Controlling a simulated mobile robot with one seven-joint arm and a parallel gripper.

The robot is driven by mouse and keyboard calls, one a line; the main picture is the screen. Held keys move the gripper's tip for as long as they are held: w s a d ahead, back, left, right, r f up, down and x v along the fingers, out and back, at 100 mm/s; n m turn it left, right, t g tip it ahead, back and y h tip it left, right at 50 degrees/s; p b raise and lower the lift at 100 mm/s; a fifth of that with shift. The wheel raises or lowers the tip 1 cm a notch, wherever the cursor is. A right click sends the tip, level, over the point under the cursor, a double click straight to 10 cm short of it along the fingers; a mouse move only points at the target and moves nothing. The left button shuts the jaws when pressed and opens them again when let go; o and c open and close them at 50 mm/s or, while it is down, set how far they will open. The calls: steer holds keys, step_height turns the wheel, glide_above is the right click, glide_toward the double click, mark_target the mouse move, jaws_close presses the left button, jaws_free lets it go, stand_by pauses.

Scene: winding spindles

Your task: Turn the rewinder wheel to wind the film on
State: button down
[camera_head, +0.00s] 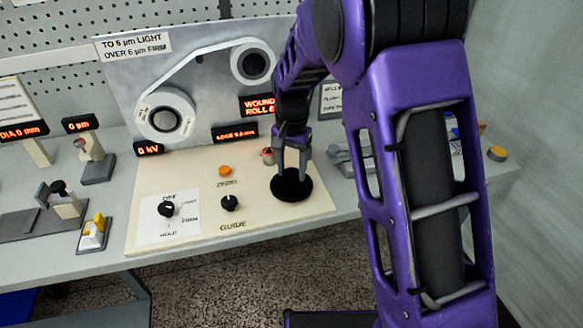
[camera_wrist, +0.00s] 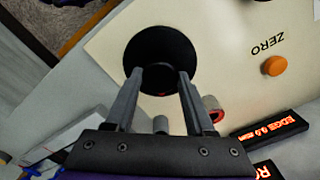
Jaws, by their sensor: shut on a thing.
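The rewinder wheel is a black disc (camera_head: 292,188) lying flat at the right of the cream console; it also shows in the wrist view (camera_wrist: 160,45). My gripper (camera_head: 291,170) points down at the wheel, its two fingers on either side of a dark piece at the wheel's middle. In the wrist view my gripper (camera_wrist: 160,76) is shut on this piece, which the fingers partly hide. White film (camera_head: 195,55) runs on the upright panel between a large lower-left roll (camera_head: 185,103) and an upper-right spool (camera_head: 267,64).
An orange ZERO button (camera_head: 225,171) and black GUIDE knob (camera_head: 230,203) stand left of the wheel. A rotary selector (camera_head: 166,209) is further left. A small red-topped piece (camera_head: 267,156) stands just behind the wheel. Red-lit displays (camera_head: 235,132) line the panel.

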mark_target(291, 172)
steer(key=shift+c, duration=1.3)
jaws_free()
step_height(291, 172, up, 18)
steer(key=p, duration=0.1)
steer(key=shift+f+p, duration=0.25)
steer(key=shift+p, duration=0.1)
